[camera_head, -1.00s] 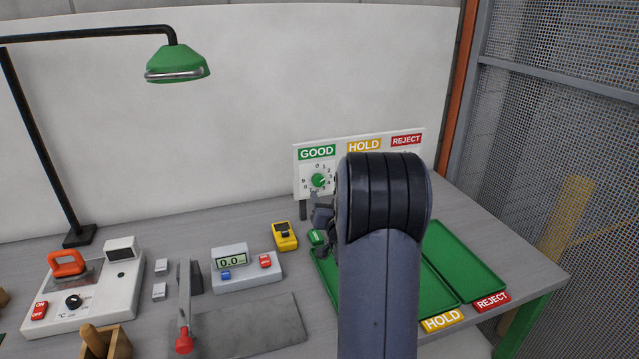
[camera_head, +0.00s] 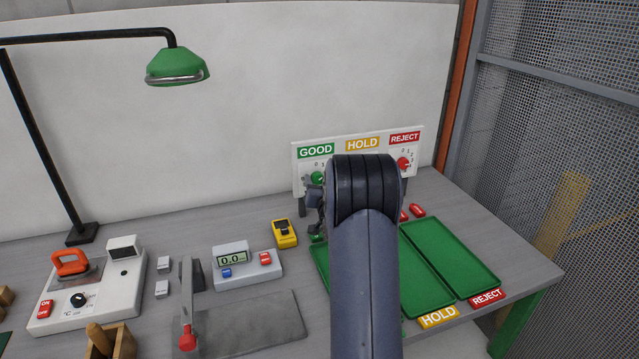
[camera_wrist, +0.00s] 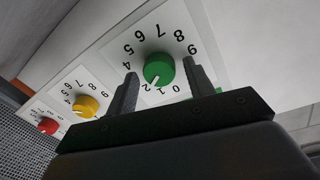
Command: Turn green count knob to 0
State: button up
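The green count knob (camera_head: 317,177) sits under the green GOOD label on the white board, partly hidden by my arm in the head view. In the wrist view the green knob (camera_wrist: 158,68) shows inside a ring of digits, its white pointer toward about 1 or 2. My gripper (camera_wrist: 160,70) is open, with one finger on each side of the knob in that view. I cannot tell whether the fingers touch it. In the head view my gripper (camera_head: 314,200) is small and dark, just in front of the board's left part.
A yellow knob (camera_wrist: 86,106) and a red knob (camera_wrist: 48,125) sit along the same board. Green trays (camera_head: 455,255) lie below it. A yellow device (camera_head: 284,233) and a white meter (camera_head: 248,270) stand left of my arm. The table's middle strip is mostly clear.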

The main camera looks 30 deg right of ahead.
jog(key=c, duration=0.8)
jog(key=shift+c, duration=0.2)
jog(key=shift+f+n+b, duration=0.2)
jog(key=shift+n+b, duration=0.1)
jog(key=shift+b, duration=0.6)
jog(key=n+b, duration=0.1)
jog(key=b, duration=0.3)
jog(key=shift+f+n, duration=0.2)
jog(key=shift+n, duration=0.1)
jog(key=n+b, duration=0.3)
jog(key=b, duration=0.2)
jog(key=shift+b, duration=0.4)
jog(key=n+b, duration=0.3)
jog(key=b, duration=0.1)
jog(key=shift+n+t+b, duration=0.4)
jog(key=shift+r+n+y+b, duration=0.15)
jog(key=shift+n+b, duration=0.55)
jog(key=shift+n, duration=0.15)
jog(key=shift+r+n+y+b, duration=0.1)
jog(key=shift+n+y+b, duration=0.05)
jog(key=shift+n+b, duration=0.65)
jog(key=shift+r+n, duration=0.1)
jog(key=shift+n, duration=0.15)
